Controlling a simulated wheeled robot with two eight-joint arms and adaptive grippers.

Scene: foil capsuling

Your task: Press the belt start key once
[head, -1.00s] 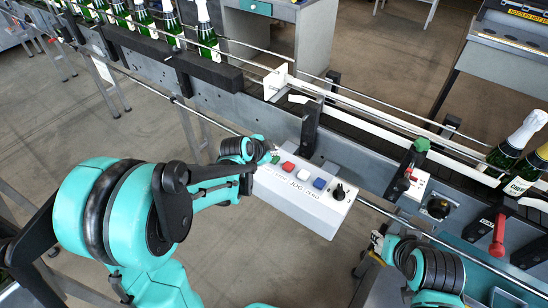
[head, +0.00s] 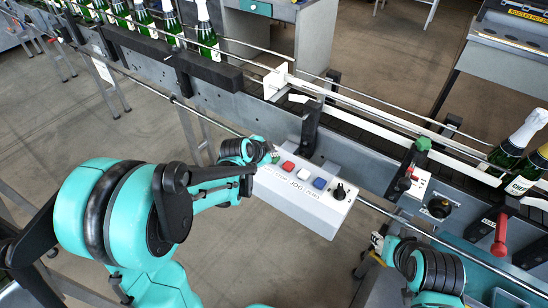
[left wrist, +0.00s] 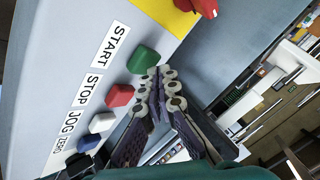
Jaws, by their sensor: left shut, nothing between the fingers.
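The white key box (head: 300,205) hangs at the front of the line in the head view. In the left wrist view its green key (left wrist: 143,60) sits beside the START label (left wrist: 111,44). My left gripper (left wrist: 161,80) is shut and empty, its fingertips right at the green key's edge; I cannot tell whether they touch it. In the head view the left gripper (head: 268,153) is at the box's left end, and the green key is mostly hidden there. My right gripper (head: 377,243) is low at the right, away from the box; its fingers are not clear.
A red key (head: 287,167), a white key (head: 303,174) and a blue key (head: 319,183) follow along the box, then a black knob (head: 340,191). Green bottles (head: 207,38) stand on the belt behind. A red lever (head: 499,235) stands at the right.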

